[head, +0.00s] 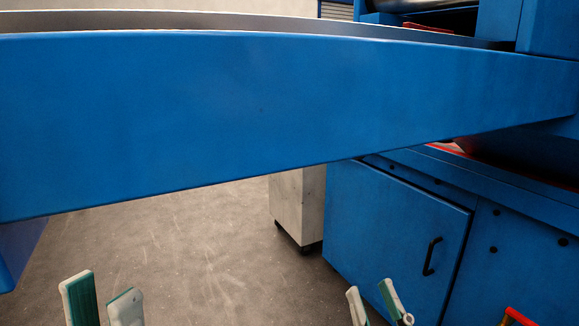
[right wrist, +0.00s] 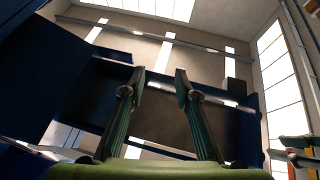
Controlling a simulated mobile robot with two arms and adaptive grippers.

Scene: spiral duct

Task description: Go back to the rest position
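My left gripper (head: 103,303) shows at the bottom left of the head view, its two white and green fingertips apart with nothing visible between them. My right gripper (head: 372,303) shows at the bottom, right of centre, with its fingertips apart. In the right wrist view its two fingers (right wrist: 157,85) stand upright and separated, with no object between them. That wrist view looks up at the walls and windows. Both grippers are below the blue machine beam (head: 270,110) in the head view and apart from any object. The rest of both arms is mostly hidden.
The blue beam spans the upper head view, with a metal strip on top. A blue cabinet (head: 395,235) with a black handle (head: 431,256) stands at the right. A pale wheeled box (head: 297,208) stands beside it. Bare floor (head: 190,245) lies at the lower left and centre.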

